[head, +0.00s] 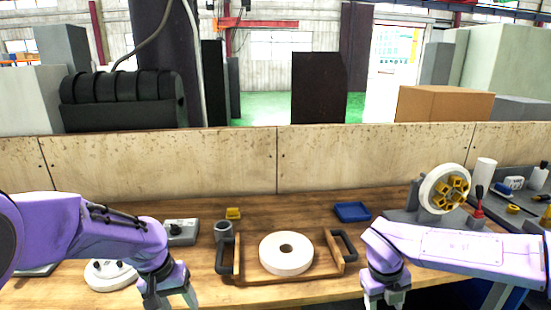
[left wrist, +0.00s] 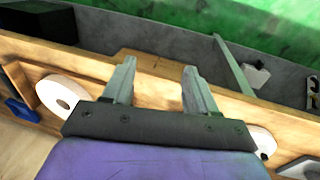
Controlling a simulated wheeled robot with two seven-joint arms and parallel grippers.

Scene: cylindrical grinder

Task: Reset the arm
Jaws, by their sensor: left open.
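My left gripper (head: 170,301) is over the front left of the wooden workbench in the head view. In the left wrist view its two fingers (left wrist: 158,85) are apart with nothing between them. My right gripper (head: 385,300) hangs over the front edge at the right, its fingertips near the bottom of the picture. I see no object at it, but its opening is too small to judge. Both purple arms reach in from the sides.
A white grinding wheel (head: 286,253) lies in a wooden tray (head: 290,281) with dark handles. A white flange (head: 110,275) lies beside my left gripper.

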